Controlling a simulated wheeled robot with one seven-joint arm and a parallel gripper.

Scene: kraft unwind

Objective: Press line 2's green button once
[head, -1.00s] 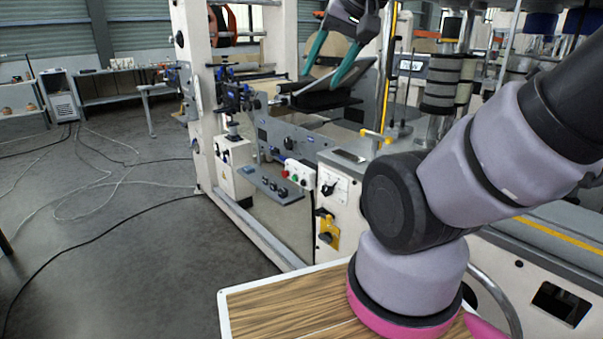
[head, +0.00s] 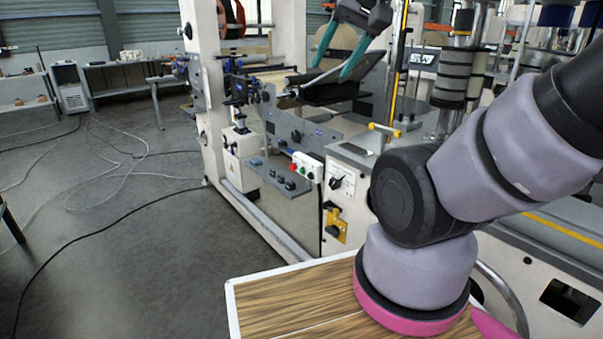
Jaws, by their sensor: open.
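A small white button box (head: 307,166) is fixed on the near side of the machine, mid-picture. It bears a red button (head: 293,167) at its left end. A green button beside the red one is too small to make out surely, and no line number is readable. My gripper (head: 333,70) is at the top middle, its two teal fingers spread apart and pointing down. Nothing shows between them but the dark plate and brown roll behind. In the picture the gripper is above the button box and apart from it.
Left of the box is a grey panel with black knobs (head: 280,178); right of it, a black rotary switch (head: 337,182) and a yellow-backed switch (head: 335,228). A wood-topped surface (head: 285,300) lies in front. Cables (head: 75,235) cross the open floor at left.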

